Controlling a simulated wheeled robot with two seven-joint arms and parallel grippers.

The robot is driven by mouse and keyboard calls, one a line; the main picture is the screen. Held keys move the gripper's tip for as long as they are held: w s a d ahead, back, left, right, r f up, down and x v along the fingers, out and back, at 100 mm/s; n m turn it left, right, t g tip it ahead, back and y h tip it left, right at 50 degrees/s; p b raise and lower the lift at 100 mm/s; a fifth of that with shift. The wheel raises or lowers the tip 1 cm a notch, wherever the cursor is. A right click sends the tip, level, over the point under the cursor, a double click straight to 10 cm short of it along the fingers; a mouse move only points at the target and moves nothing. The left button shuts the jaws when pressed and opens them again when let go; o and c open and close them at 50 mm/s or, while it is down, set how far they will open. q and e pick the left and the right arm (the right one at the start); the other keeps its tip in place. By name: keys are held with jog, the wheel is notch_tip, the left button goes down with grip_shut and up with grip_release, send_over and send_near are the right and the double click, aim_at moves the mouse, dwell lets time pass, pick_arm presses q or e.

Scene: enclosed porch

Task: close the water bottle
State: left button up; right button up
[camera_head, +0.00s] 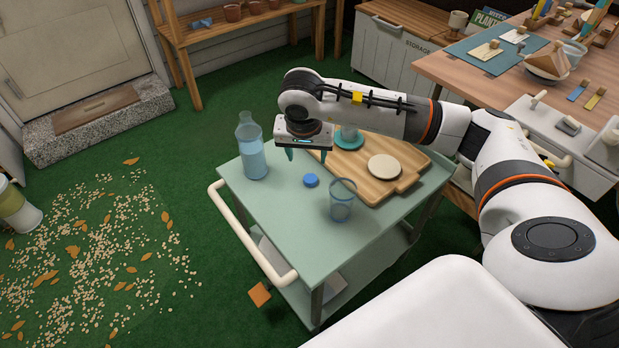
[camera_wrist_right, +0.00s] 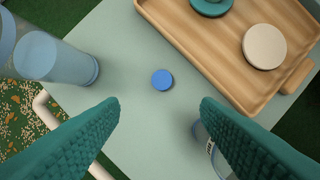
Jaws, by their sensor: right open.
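A clear blue-tinted water bottle (camera_head: 252,148) stands upright and uncapped at the far left corner of the green cart top. A small round blue cap (camera_head: 310,180) lies on the cart top, to the right of the bottle. My right gripper (camera_head: 307,156) is open and empty, pointing down above the cart, between the bottle and the wooden tray. In the right wrist view the cap (camera_wrist_right: 162,80) lies between and beyond the two teal fingers, apart from both. The bottle (camera_wrist_right: 62,62) shows there at the upper left. My left gripper is not in view.
A drinking glass (camera_head: 342,200) stands near the cap on the cart (camera_head: 290,225). A wooden tray (camera_head: 408,183) behind holds a teal saucer with a cup and a beige disc (camera_head: 384,167). A cream handle (camera_head: 240,230) runs along the cart's left side.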

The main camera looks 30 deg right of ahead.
jog(key=shift+f, duration=0.1)
pick_arm(q)
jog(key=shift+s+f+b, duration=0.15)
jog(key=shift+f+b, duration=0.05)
jog(key=shift+b, duration=0.45)
pick_arm(e)
send_over(310, 178)
jog(key=s+a, duration=0.2)
jog(key=x, duration=0.4)
jog(key=s+a+x, duration=0.1)
jog(key=x, duration=0.1)
jog(key=shift+w+f, duration=0.1)
jog(key=shift+f, duration=0.2)
jog(key=x, duration=0.1)
jog(key=b+x, duration=0.1)
jog(key=x, duration=0.1)
jog(key=shift+d+f, duration=0.15)
jog(key=shift+d, duration=0.2)
jog(key=shift+w+d+f, duration=0.1)
jog(key=shift+f, duration=0.45)
jog(key=shift+w+d+f, duration=0.1)
jog(key=shift+w+f, duration=0.05)
jog(key=shift+f, duration=0.2)
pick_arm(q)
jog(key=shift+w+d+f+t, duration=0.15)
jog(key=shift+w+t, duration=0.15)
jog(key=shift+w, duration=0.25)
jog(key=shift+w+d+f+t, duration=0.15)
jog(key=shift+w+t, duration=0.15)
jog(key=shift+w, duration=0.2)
